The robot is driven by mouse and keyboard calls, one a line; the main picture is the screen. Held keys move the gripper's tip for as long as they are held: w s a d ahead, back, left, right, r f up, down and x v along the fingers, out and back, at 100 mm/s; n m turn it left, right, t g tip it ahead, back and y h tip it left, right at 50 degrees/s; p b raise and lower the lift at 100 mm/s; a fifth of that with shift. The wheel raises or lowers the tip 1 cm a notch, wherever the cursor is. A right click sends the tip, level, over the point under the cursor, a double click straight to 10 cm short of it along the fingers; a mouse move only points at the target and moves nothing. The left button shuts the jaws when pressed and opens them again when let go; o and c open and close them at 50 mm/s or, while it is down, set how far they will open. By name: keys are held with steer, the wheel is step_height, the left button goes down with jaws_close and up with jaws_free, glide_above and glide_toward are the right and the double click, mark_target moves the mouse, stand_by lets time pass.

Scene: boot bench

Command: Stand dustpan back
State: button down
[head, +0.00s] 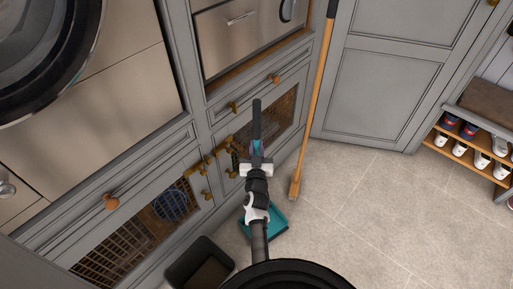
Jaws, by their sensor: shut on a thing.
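The dustpan has a teal pan (279,219) low near the floor, partly hidden behind my arm. A dark upright handle (257,117) with a small teal part rises in line with it, and seems to belong to it. My gripper (257,161) is shut around this handle at the teal part, in front of the grey cabinets. My wrist and arm hide the stretch between gripper and pan, so I cannot tell whether the pan touches the floor.
A broom (315,100) with a wooden stick stands upright right of the dustpan, by the cabinet corner. A dark open bin (181,269) stands at lower left. Cabinets with brass knobs (234,107) line the left. A shoe rack (468,153) is far right. Tiled floor (370,220) between is clear.

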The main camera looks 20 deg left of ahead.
steer(key=shift+f+b, duration=0.7)
steer(key=shift+b, duration=0.05)
stand_by(0.6)
steer(key=c, duration=1.2)
jaws_free()
steer(key=shift+f, duration=0.1)
steer(key=shift+s, duration=0.15)
